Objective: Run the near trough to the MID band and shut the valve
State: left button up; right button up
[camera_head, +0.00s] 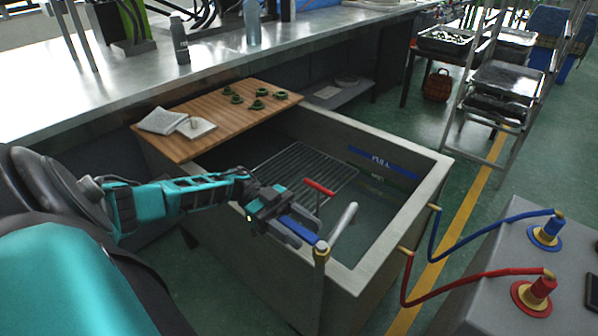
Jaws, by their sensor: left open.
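The grey trough (408,212) stands in front of me. Its inner wall carries a blue FULL band (384,161) and, lower down, a green MID band (383,179). The inside below the bands is dark greenish; I cannot tell the liquid level. At the near rim is a post with a brass cap (321,246), a silver spout (342,223) and a blue lever (303,226). A red-handled lever (319,187) shows just beyond. My left gripper (290,224) is open at the blue lever, its fingers close about it; contact is unclear. My right gripper is out of view.
A wooden board (190,100) with small green pieces (257,104) and papers (162,121) spans the trough's far left. A wire rack (303,172) lies inside the trough. Red (440,286) and blue hoses (470,237) run from a grey box (500,262) at right.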

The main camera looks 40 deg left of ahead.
pick_arm(q)
jog(key=a, duration=0.1)
jog(key=a+b, duration=0.1)
jog(key=a, duration=0.1)
jog(key=a+b, duration=0.1)
jog(key=a, duration=0.1)
jog(key=shift+a+f, duration=0.1)
jog(key=shift+f, duration=0.15)
jog(key=b, duration=0.5)
send_near(281, 218)
jog(key=shift+w+d, duration=0.25)
jog(key=shift+d, duration=0.45)
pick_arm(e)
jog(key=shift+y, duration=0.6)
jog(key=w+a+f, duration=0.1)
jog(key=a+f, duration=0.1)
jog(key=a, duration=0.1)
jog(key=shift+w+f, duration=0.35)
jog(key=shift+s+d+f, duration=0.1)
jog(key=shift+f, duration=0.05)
pick_arm(q)
jog(key=shift+f, duration=0.1)
